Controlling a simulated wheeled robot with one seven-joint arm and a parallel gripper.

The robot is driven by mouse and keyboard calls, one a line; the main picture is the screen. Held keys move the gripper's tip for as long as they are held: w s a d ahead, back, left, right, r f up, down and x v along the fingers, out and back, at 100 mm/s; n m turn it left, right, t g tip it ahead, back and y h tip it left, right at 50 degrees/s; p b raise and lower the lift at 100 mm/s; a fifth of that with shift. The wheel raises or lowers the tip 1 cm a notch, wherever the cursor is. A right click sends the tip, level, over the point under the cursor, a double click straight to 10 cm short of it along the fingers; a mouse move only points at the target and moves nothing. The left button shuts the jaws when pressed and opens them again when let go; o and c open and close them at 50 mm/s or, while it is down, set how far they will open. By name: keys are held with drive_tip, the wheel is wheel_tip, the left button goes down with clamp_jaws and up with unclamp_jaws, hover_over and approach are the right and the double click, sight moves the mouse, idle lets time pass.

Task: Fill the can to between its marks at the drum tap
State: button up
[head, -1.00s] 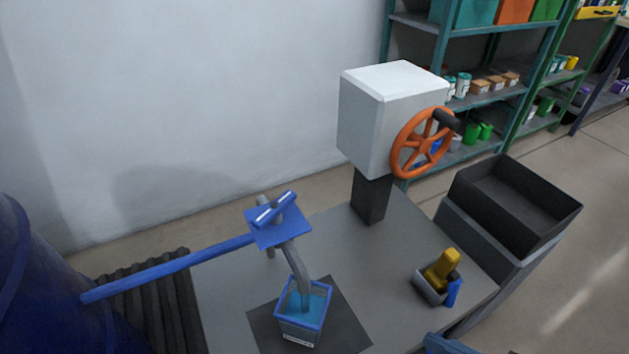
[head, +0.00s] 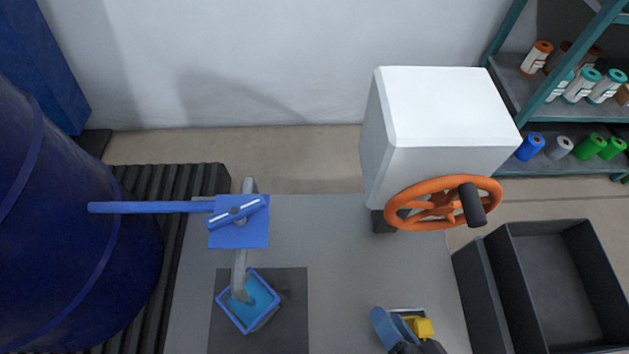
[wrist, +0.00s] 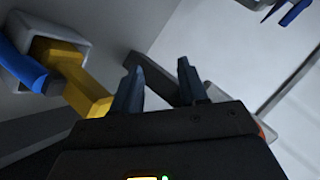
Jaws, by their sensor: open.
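The can (head: 231,315) is a square, blue-rimmed container on a dark square pad. Blue liquid shows inside it; its marks cannot be made out. The drum tap (head: 238,232) is a blue plate with a white-striped lever, set at a slant to the blue pipe. Its grey spout (head: 239,272) comes down over the can's mouth. The dark blue drum (head: 75,235) stands at the left. My gripper (wrist: 159,65) is open in the wrist view, with nothing between its fingers. It is away from the can, near the small grey holder with a yellow object.
The grey holder (wrist: 76,45) contains a yellow object (wrist: 80,80) and a blue piece (wrist: 22,65). A white box (head: 440,120) with an orange handwheel (head: 435,203) stands behind. A black bin (head: 565,285) is at the right, stocked shelves (head: 550,105) behind it. The middle bench top is clear.

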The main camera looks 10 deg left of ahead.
drive_tip(key=w+a+r+g+y, duration=0.25)
drive_tip(key=w+a+y, duration=0.4)
drive_tip(key=a, duration=0.55)
drive_tip(key=n+g+y, duration=0.3)
drive_tip(key=g+y, duration=0.2)
drive_tip(key=g, duration=0.1)
approach(244, 216)
drive_tip(key=a, duration=0.4)
drive_tip(key=shift+w+a+r, duration=0.1)
drive_tip(key=shift+w, duration=0.05)
drive_tip(key=a, duration=0.5)
drive_tip(key=a+p, duration=0.1)
drive_tip(key=a, duration=0.1)
drive_tip(key=shift+w+a, duration=0.2)
drive_tip(key=shift+w, duration=0.1)
drive_tip(key=shift+t, duration=0.25)
clamp_jaws()
